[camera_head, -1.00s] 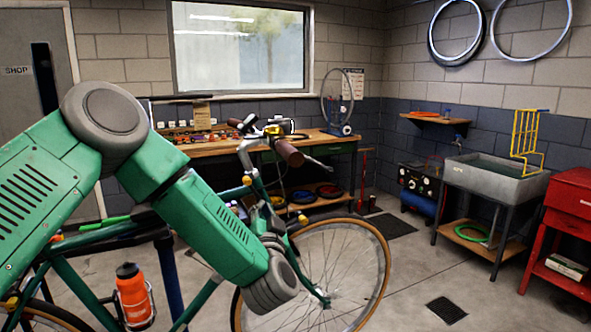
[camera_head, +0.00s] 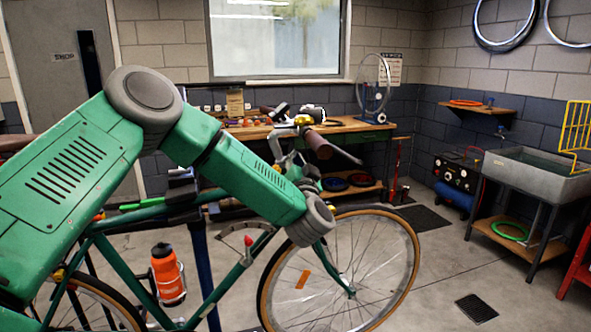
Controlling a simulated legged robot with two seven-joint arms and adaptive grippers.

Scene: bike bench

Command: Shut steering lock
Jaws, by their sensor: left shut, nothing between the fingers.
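The green bicycle (camera_head: 137,268) stands side-on across the lower left and middle, its front wheel (camera_head: 410,262) to the right. The handlebar with a brown grip (camera_head: 318,146) is above the fork. A small silver lever with a red tip (camera_head: 248,252) sits on the down tube. I cannot tell which part is the steering lock; the head tube is mostly hidden behind my left forearm. My left gripper (camera_head: 310,174) shows only as small grey parts above the wrist, close to the front end below the handlebar; it is shut and empty. My right gripper is not in view.
A workbench (camera_head: 350,124) with tools stands behind the bicycle under the window. An orange bottle (camera_head: 167,272) is on the frame. A grey sink (camera_head: 535,176) stands at the right.

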